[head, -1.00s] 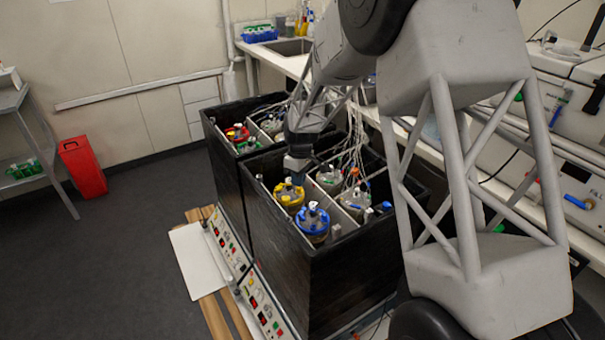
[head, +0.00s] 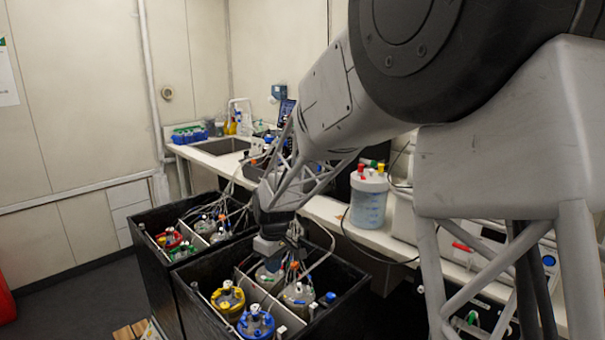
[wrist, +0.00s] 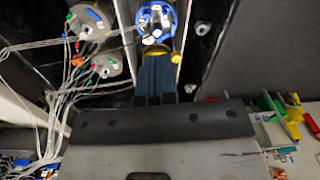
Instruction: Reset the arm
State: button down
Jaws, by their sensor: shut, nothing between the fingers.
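My arm reaches in from the upper right of the head view. Its end, my gripper (head: 270,253), points down over the nearer black box (head: 210,325). In the wrist view my gripper's dark teal fingers (wrist: 156,62) are together with nothing between them. A blue-ringed vessel (wrist: 156,22) lies just beyond the fingertips there, and a yellow-ringed vessel (wrist: 176,57) is mostly hidden by the fingers. The head view also shows the yellow-ringed vessel (head: 228,298) and the blue-ringed vessel (head: 257,322) in the box. I cannot tell the exact height of the fingertips above the vessels.
A farther black box (head: 150,262) holds vessels with red and green rings. Pale tubes (wrist: 58,100) hang close beside my gripper. A white counter (head: 335,212) behind carries a blue-tinted container (head: 368,203) and a sink (head: 222,147). The space above the boxes' left side is open.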

jog(key=s+d+r+m+t, duration=0.1)
jog(key=s+d+r+m, duration=0.2)
jog(key=s+d+r, duration=0.45)
jog(key=s+d+r+m+t, duration=0.1)
jog(key=s+d+r+m, duration=0.25)
jog(key=s+d, duration=0.65)
jog(key=s+d+m, duration=0.2)
jog(key=s+d, duration=0.2)
jog(key=s, duration=0.6)
jog(key=s+d+m, duration=0.3)
jog(key=s+d, duration=0.2)
jog(key=s, duration=0.5)
jog(key=shift+r+t+h, duration=0.3)
jog(key=shift+r+t, duration=0.1)
jog(key=shift+w, duration=0.1)
